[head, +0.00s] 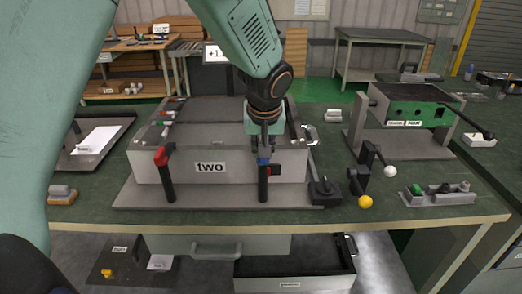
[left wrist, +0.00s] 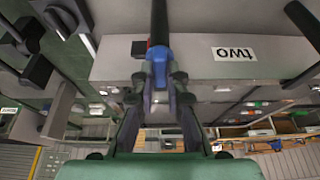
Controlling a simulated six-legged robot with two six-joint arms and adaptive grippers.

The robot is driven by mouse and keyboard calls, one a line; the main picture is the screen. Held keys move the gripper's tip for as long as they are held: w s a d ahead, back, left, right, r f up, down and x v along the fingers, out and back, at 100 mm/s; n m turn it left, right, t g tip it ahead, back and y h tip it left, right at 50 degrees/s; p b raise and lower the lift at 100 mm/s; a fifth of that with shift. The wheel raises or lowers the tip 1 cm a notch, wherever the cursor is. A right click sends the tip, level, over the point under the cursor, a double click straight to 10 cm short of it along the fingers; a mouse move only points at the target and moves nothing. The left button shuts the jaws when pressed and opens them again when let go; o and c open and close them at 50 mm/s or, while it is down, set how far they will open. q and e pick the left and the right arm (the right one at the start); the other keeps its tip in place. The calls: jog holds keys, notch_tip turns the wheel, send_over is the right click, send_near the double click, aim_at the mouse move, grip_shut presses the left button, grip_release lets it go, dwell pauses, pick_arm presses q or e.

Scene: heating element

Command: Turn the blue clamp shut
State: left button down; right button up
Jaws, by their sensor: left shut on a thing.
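The blue clamp (head: 263,161) is at the front right of the grey box labelled "two" (head: 210,168), with its black handle hanging down the front face. My left gripper (head: 264,149) comes down from above and is shut on the clamp's blue part. In the left wrist view the blue part (left wrist: 158,54) sits between my left fingertips (left wrist: 160,78), with the black bar running on beyond it. The fingers hide part of the clamp. My right gripper is not in view.
A red clamp (head: 161,157) with a black handle is at the box's front left. To the right stand a black block (head: 324,191), levers with yellow (head: 365,202) and white (head: 390,171) knobs, and a green-fronted unit (head: 408,112). An open drawer (head: 295,284) lies below the bench.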

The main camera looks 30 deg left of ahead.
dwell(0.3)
pick_arm(q)
jog(key=c, duration=1.4)
grip_release()
jog(key=shift+w, duration=0.1)
jog(key=shift+o, duration=0.2)
jog(key=v, duration=1.2)
